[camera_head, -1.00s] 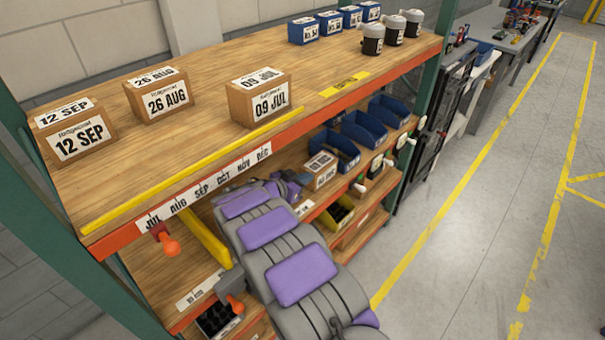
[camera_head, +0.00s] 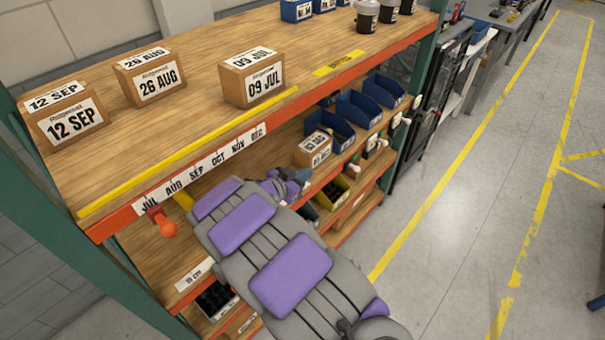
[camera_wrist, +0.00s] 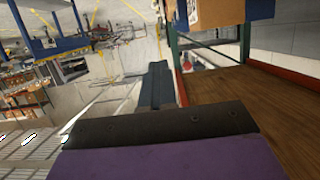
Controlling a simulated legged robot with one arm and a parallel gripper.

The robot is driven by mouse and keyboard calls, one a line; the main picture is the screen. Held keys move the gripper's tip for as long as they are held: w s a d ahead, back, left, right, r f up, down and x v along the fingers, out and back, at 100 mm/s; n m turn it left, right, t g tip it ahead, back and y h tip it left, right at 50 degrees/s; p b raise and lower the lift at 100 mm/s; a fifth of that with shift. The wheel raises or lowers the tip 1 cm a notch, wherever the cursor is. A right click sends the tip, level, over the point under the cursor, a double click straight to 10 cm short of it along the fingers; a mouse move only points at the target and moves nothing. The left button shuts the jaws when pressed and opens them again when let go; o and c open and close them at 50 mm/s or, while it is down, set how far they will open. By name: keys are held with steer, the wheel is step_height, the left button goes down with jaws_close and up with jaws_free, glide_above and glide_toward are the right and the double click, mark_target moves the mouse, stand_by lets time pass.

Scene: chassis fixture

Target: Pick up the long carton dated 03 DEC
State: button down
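A small brown carton (camera_head: 313,148) with white labels sits on the middle shelf, just beyond my gripper (camera_head: 292,186). Its date is too small to read, and I cannot make out 03 DEC on any carton. Three other cartons on the top board read 12 SEP (camera_head: 70,122), 26 AUG (camera_head: 150,77) and 09 JUL (camera_head: 252,77). My gripper is by the middle shelf, and my arm hides part of that shelf. In the wrist view a dark gripper edge (camera_wrist: 160,125) crosses the bottom, and a brown block (camera_wrist: 220,12) shows at the top. The gripper's opening is unclear.
Blue bins (camera_head: 357,108) stand right of the small carton, and a yellow bin (camera_head: 332,190) is below it. An orange-red knob (camera_head: 167,229) hangs below the top board's orange front edge. A green post (camera_head: 425,75) bounds the right end. The floor (camera_head: 480,180) at right is clear.

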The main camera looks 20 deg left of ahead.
steer(key=shift+c, duration=1.9)
jaws_free()
steer(key=shift+a, duration=0.15)
